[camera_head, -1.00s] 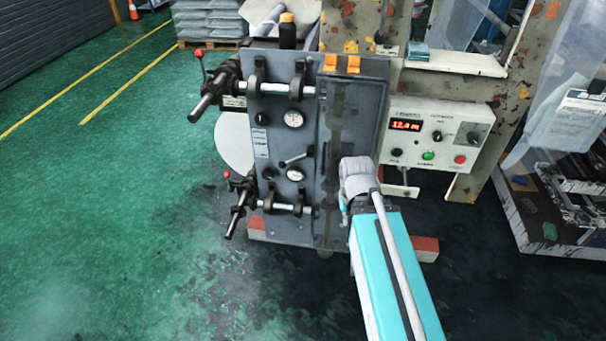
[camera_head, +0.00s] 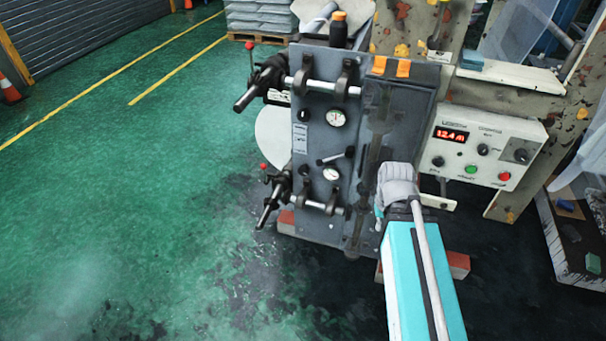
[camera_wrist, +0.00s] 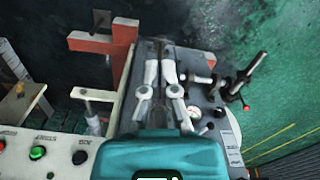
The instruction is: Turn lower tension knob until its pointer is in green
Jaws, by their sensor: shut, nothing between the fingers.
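The lower tension knob (camera_head: 304,170) is a small black knob on the grey machine panel (camera_head: 352,215), left of the lower round gauge (camera_head: 331,174). It is too small to read its pointer or any green zone. My gripper (camera_head: 379,215) is in front of the panel's right part, right of the knob and apart from it, partly hidden by my wrist. In the wrist view my gripper (camera_wrist: 160,70) has pale fingers over the grey machine, shut and empty.
Rollers with black brackets and red-ball levers (camera_head: 264,166) stick out at the panel's left. A white control box (camera_head: 485,148) with a red display is on the right.

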